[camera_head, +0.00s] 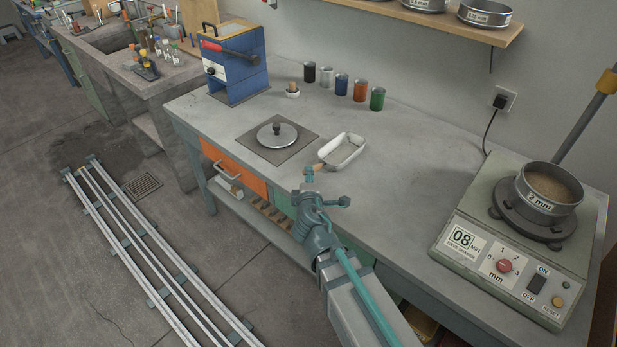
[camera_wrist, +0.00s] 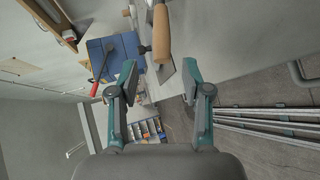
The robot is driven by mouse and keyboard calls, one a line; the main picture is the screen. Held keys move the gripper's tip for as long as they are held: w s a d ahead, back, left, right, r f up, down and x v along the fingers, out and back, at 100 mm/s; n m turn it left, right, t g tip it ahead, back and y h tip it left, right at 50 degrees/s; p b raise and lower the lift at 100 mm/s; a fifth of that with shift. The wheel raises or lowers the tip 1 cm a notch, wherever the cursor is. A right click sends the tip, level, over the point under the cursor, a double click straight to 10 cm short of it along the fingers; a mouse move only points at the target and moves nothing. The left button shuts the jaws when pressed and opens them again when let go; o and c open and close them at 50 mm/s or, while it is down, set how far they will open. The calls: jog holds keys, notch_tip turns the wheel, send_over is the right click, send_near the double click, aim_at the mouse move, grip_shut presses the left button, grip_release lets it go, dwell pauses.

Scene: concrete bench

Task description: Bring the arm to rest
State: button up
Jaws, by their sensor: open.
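My gripper (camera_head: 327,188) is over the front edge of the concrete bench (camera_head: 400,190), its two teal fingers spread apart with nothing between them. In the wrist view my open gripper (camera_wrist: 159,80) points along the bench toward the blue box. A wooden handle (camera_wrist: 161,35) shows just beyond the fingertips, apart from them. In the head view the small wooden end (camera_head: 317,167) lies at the left end of a white tray (camera_head: 343,150), close behind my gripper. My forearm comes in from the bottom of the head view.
A sieve shaker (camera_head: 515,240) stands at right. Floor rails (camera_head: 150,250) run at left. Bench between tray and shaker is clear.

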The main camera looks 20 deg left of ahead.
jog(key=shift+s+d+r, duration=0.15)
jog(key=shift+s, duration=0.3)
